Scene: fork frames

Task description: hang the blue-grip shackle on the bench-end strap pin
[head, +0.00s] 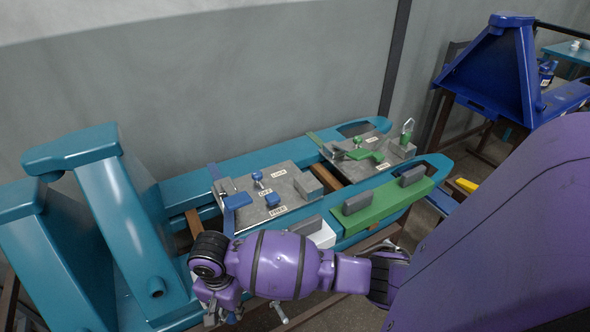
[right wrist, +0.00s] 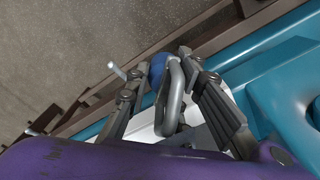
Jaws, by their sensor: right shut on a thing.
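My right gripper (right wrist: 160,65) is shut on the blue-grip shackle, whose bent grey metal loop (right wrist: 173,92) and blue grip (right wrist: 158,68) show between its fingers in the right wrist view. In the head view my right gripper (head: 222,308) hangs below the purple forearm at the bottom edge, and the shackle is mostly hidden there. A pale metal pin (head: 280,312), likely the strap pin, sticks out by the near bench edge, right of the gripper. It also shows in the right wrist view (right wrist: 118,72), left of the blue grip and apparently apart from it. My left gripper is out of view.
The teal bench (head: 190,185) carries two grey plates with blue and green fittings. A green block (head: 385,210) lies along its near side, and a white block (head: 318,232) is partly behind my forearm. Teal upright supports (head: 110,190) stand at left; a grey wall is behind.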

